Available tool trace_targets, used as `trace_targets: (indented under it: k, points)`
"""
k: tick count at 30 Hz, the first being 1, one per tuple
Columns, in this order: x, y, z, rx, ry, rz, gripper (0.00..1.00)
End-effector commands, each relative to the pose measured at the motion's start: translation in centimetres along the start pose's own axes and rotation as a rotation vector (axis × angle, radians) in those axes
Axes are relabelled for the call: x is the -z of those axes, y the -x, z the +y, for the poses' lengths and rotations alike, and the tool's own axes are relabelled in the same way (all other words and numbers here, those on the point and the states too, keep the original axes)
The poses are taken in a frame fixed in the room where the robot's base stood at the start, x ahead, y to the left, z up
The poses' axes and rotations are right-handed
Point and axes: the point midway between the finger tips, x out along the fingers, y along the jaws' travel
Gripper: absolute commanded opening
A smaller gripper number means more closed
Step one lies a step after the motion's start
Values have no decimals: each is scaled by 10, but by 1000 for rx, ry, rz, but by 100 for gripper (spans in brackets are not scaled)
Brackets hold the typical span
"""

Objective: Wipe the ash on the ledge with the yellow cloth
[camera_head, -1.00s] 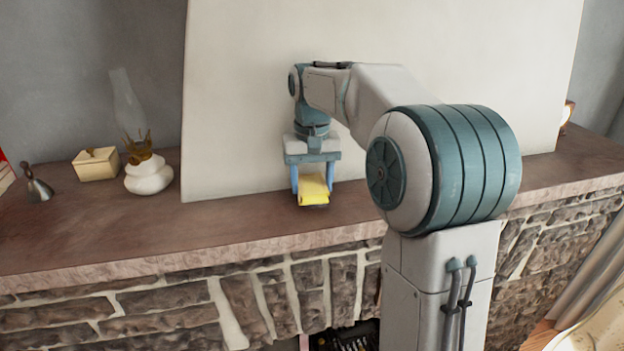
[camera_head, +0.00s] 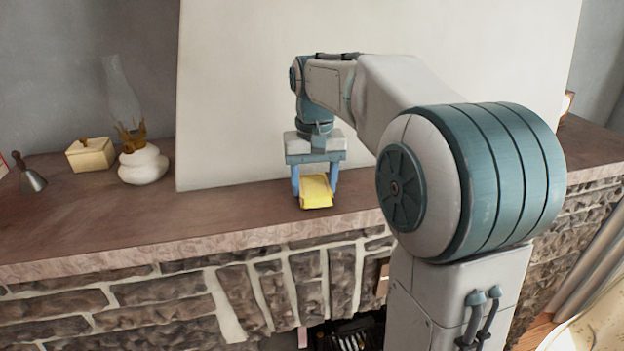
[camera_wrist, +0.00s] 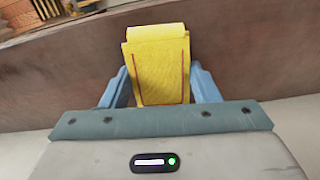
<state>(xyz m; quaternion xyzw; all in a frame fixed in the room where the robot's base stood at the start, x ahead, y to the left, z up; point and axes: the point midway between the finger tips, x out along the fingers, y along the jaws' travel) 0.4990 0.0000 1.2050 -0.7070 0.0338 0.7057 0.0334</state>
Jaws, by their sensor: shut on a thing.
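The yellow cloth (camera_head: 316,191) is folded and sits between the blue fingers of my gripper (camera_head: 315,187), just at the ledge near its front edge. In the wrist view the cloth (camera_wrist: 157,70) shows a red stitched line, with my gripper's fingers (camera_wrist: 158,88) closed on its two sides. The ledge (camera_head: 235,205) is a long brown mantel above a stone front. I cannot tell whether the cloth touches the ledge or is slightly above it. No ash can be made out in these frames; my arm hides part of the ledge to the right.
A large pale panel (camera_head: 240,100) leans behind my gripper. The ledge between pot and gripper looks clear.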

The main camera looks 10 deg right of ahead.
Motion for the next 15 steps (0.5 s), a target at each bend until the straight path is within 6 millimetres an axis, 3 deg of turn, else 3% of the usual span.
trace_targets:
  k: [6, 15]
  points:
    - [2, -2, 0, 1, 0, 0, 37]
    - [28, -2, -3, 2, 1, -2, 37]
